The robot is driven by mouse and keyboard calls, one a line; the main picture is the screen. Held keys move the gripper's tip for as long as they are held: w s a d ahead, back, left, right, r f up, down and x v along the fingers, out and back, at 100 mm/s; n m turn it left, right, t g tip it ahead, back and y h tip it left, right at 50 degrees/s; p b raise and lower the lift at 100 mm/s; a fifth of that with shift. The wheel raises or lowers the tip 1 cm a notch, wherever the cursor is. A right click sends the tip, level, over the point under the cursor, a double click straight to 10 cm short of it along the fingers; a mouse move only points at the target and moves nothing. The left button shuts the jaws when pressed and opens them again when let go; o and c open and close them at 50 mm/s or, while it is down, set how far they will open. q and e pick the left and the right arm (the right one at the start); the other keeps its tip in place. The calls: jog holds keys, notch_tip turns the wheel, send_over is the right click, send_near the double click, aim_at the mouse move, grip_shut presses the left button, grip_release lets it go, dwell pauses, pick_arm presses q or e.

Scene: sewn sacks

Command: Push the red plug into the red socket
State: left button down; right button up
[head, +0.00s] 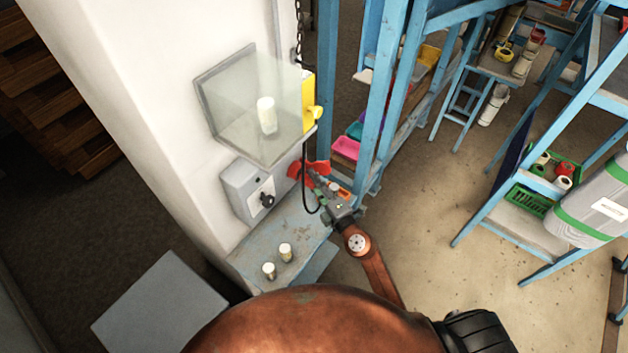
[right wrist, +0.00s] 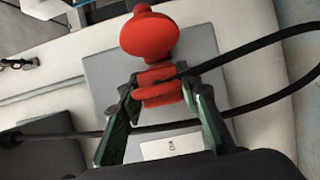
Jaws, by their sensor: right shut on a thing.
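The red plug (right wrist: 158,96) is between the fingers of my right gripper (right wrist: 163,108) in the right wrist view, and the gripper is shut on it. A black cable runs from it. A rounded red part (right wrist: 150,38), seemingly the red socket, stands just beyond the plug, before a grey surface. The gap between them is too small to judge, so I cannot tell whether they touch. In the head view my right gripper (head: 325,184) is beside the grey control box, with red parts (head: 295,170) at its tip. My left gripper is not in view.
The grey box (head: 238,190) carries a black knob (head: 267,201). A clear guard (head: 240,95) and a yellow part (head: 309,100) are above. Two small cylinders (head: 285,251) stand on the worn grey ledge (head: 250,262). Blue racks (head: 395,90) stand right of the gripper.

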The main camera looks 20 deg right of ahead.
jog(key=shift+w+a, duration=0.25)
jog(key=shift+w, duration=0.1)
jog(key=o, duration=1.3)
jog(key=shift+s, duration=0.1)
jog(key=v, duration=1.1)
jog(key=shift+s+d, duration=0.1)
jog(key=shift+s, duration=0.3)
jog(key=shift+f, duration=0.1)
